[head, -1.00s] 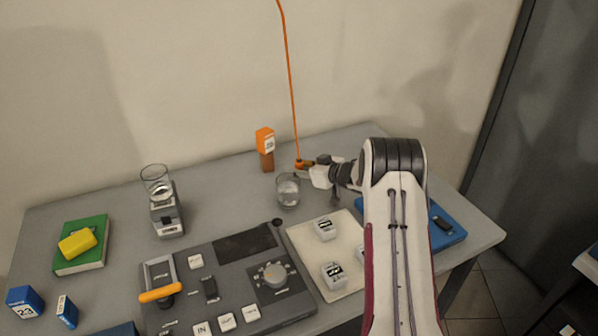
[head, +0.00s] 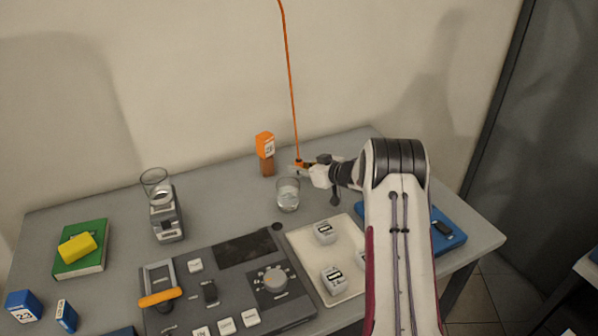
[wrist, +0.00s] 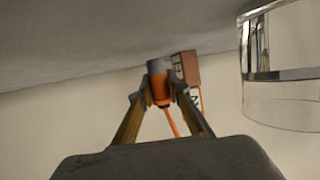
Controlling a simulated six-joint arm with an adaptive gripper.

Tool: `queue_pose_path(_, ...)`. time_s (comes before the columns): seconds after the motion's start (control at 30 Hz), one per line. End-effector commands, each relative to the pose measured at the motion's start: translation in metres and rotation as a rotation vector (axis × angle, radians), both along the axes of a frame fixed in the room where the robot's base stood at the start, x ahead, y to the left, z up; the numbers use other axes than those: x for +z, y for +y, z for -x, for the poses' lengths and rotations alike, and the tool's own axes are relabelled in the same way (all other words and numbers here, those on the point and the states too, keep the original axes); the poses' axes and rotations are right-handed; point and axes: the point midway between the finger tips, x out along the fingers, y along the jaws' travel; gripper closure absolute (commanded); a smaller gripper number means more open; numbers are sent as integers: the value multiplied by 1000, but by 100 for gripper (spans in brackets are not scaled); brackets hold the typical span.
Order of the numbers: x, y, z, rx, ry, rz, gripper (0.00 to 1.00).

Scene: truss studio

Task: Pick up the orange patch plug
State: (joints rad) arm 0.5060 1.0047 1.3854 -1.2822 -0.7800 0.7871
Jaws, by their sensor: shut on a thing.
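The orange patch plug (wrist: 160,87) is a small orange body with a grey end and an orange cord, between my fingertips in the wrist view. In the head view the plug (head: 298,163) is a small orange spot at the lower end of the hanging orange cord (head: 291,90). My gripper (head: 305,167) reaches in from the right, behind the clear glass. In the wrist view my gripper (wrist: 158,97) is shut on the plug, one finger on each side. From the head view I cannot tell whether the plug touches the table.
A clear glass (head: 288,194) stands close in front of my gripper. An orange-and-brown block (head: 265,152) stands just left of the plug. A grey control panel (head: 232,325), a cream tray (head: 303,240) with white blocks, and a blue tray (head: 452,238) lie nearer.

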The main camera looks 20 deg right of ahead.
Motion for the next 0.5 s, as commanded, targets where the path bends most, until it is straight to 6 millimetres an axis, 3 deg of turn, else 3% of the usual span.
queue_pose_path(0.5,72,0,0,1,-2,1,100)
